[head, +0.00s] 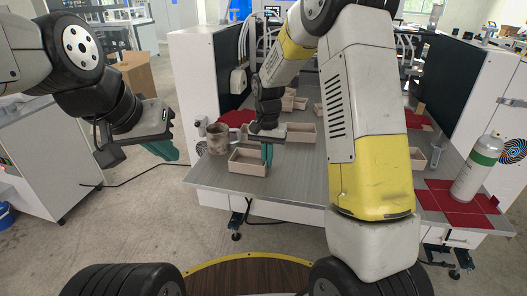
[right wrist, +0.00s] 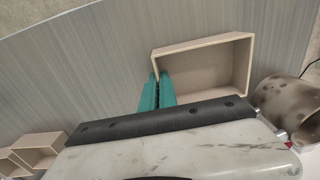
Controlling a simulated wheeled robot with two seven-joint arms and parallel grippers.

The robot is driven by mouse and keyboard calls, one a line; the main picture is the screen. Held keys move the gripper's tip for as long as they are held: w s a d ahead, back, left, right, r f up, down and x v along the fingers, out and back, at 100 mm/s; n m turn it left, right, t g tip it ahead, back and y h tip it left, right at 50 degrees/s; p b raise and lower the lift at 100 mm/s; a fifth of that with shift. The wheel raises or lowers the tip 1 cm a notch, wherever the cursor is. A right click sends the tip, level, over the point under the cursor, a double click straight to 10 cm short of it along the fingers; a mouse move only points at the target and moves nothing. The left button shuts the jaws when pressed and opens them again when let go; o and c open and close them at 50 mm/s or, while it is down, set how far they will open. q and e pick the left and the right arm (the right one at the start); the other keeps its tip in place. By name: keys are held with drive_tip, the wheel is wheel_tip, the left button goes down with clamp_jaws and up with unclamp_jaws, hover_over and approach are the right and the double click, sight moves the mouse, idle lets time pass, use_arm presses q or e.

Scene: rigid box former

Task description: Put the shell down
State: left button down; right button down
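The shell, an open beige box (head: 246,168), is at the near left part of the grey table in the head view. It also shows in the right wrist view (right wrist: 208,65), open side up and empty. My right gripper (head: 267,154) points down at its right end in the head view. In the right wrist view its teal fingers (right wrist: 158,90) lie close together on either side of one short wall. The shell looks level; I cannot tell whether its base touches the table. My left gripper (head: 164,150) hangs clear of the table at left; its finger gap is unclear.
A stained mug (head: 217,138) stands close beside the shell. Other beige boxes lie behind (head: 301,132) and at right (head: 419,158). A red mat (head: 455,206) with a white-green canister (head: 478,168) is at right. The table's front edge (head: 270,203) is bare.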

drive_tip(key=shift+f, duration=0.2)
drive_tip(key=c, duration=1.7)
unclamp_jaws()
drive_tip(key=s+d+r+t, duration=0.1)
drive_tip(key=s+r, duration=0.1)
drive_tip(key=r, duration=0.7)
drive_tip(key=s+d+r, duration=0.2)
drive_tip(key=s+r, duration=0.1)
drive_tip(key=r, duration=0.5)
drive_tip(key=s+d+r+n+t, duration=0.1)
drive_tip(key=s, duration=0.5)
drive_tip(key=s+d+r+n+t+y, duration=0.1)
drive_tip(key=s+r+t, duration=0.1)
drive_tip(key=s, duration=0.5)
drive_tip(key=s+d+r+n+t+y, duration=0.1)
drive_tip(key=s+d+n+t, duration=0.1)
drive_tip(key=s, duration=0.4)
drive_tip(key=shift+s+r, duration=0.15)
drive_tip(key=shift+s, duration=0.1)
